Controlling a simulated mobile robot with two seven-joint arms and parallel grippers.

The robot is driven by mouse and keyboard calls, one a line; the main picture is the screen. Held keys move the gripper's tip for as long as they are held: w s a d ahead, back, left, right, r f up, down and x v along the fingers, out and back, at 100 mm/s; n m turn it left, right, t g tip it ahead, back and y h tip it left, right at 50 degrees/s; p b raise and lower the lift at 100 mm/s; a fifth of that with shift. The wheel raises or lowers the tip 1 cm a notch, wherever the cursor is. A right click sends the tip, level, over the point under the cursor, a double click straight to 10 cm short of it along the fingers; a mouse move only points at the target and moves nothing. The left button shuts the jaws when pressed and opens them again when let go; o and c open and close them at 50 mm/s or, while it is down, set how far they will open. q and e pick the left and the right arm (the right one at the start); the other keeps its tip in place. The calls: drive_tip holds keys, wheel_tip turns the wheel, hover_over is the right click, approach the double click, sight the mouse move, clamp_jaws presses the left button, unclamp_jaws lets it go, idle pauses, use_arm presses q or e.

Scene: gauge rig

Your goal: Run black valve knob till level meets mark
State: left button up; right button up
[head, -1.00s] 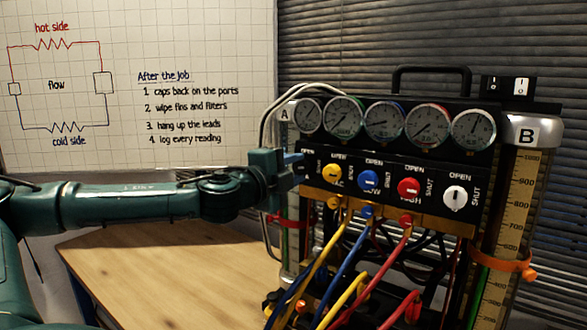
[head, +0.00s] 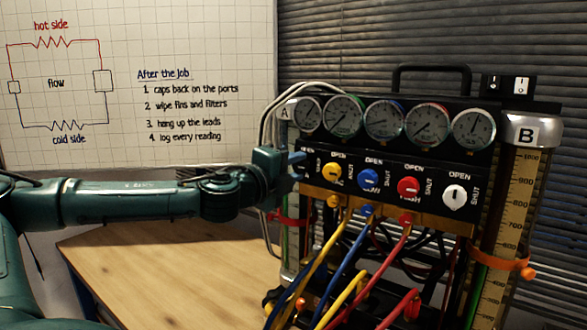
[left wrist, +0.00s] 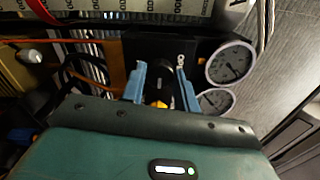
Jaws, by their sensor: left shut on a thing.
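My left gripper (head: 294,159) is at the left end of the black valve panel (head: 388,178). In the left wrist view its two blue fingers (left wrist: 161,82) stand on either side of the black valve knob (left wrist: 158,71), shut on it. The head view hides this knob behind the gripper. Glass column A (head: 289,262) stands behind the gripper with a red ring around it. Part of its numbered scale (left wrist: 140,8) shows at the top of the left wrist view. I cannot make out its liquid level. My right gripper is in neither view.
Yellow (head: 332,172), blue (head: 368,180), red (head: 408,187) and white (head: 455,197) knobs sit to the right on the panel, below several gauges (head: 385,121). Column B (head: 507,210) has an orange ring (head: 505,263). Coloured hoses (head: 340,252) hang in front. The wooden bench (head: 160,270) is clear at left.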

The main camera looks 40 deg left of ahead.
use_arm(q)
drive_tip(key=o, duration=1)
drive_tip(key=shift+c, duration=0.2)
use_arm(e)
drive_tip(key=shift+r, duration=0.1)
use_arm(q)
drive_tip(key=shift+s, duration=0.1)
drive_tip(key=shift+s+b, duration=0.25)
drive_tip(key=shift+b, duration=0.1)
drive_tip(key=s+d+b, duration=0.1)
drive_tip(key=s+b, duration=0.4)
drive_tip(key=s, duration=0.7)
drive_tip(key=shift+s+d, duration=0.25)
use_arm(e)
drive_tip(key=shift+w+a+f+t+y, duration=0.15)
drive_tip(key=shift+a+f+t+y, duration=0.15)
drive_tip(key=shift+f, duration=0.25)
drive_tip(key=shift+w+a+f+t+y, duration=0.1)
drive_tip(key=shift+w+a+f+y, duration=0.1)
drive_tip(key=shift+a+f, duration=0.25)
